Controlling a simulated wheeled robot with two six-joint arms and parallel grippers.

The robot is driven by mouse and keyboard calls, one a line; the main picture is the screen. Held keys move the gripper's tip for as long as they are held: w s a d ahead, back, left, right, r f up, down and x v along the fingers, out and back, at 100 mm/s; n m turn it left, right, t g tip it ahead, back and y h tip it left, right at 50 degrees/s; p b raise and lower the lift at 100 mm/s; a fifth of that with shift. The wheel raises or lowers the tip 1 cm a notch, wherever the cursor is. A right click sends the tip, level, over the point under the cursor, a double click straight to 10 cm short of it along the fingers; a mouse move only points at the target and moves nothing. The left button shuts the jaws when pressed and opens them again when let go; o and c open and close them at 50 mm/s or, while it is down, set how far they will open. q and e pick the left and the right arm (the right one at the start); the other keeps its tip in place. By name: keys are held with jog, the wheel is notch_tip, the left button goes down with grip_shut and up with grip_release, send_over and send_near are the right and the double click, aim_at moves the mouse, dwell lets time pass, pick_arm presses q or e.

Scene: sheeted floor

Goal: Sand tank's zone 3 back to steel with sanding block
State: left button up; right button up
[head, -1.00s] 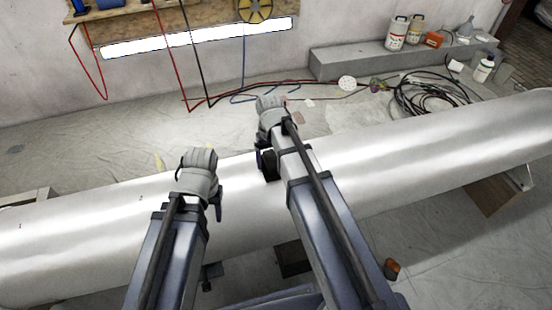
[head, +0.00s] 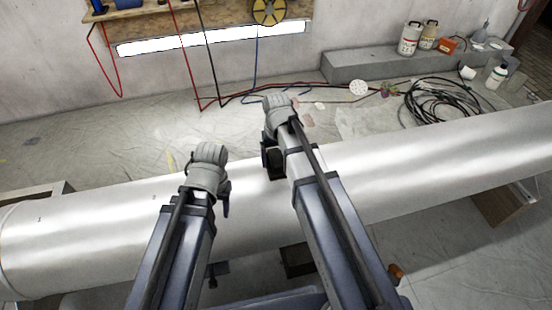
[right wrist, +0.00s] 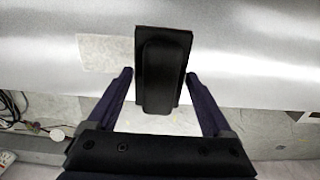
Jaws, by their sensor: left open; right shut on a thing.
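The tank (head: 400,175) is a long, shiny silver cylinder lying across the head view; it fills the upper part of the right wrist view (right wrist: 250,60). My right gripper (right wrist: 160,80) is shut on the black sanding block (right wrist: 166,75), which lies over the tank's surface. The block also shows, partly hidden by my arm, in the head view (head: 276,163). I cannot tell whether it touches. A pale square patch (right wrist: 105,52) shows on the tank left of the block. My left gripper (head: 226,195) is open and empty over the tank, its fingers mostly hidden. No zone number is readable.
A grey ledge (head: 365,68) with jugs (head: 410,38) stands along the wall. Coiled black hose (head: 440,100) and red and black lines lie on the sheeted floor behind the tank. A wooden support (head: 505,205) stands under the tank at right.

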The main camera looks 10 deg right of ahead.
jog(key=shift+r+p, duration=0.6)
jog(key=shift+r, duration=0.4)
jog(key=shift+d+r, duration=0.1)
jog(key=shift+r+p, duration=1.4)
jog(key=shift+p, duration=0.15)
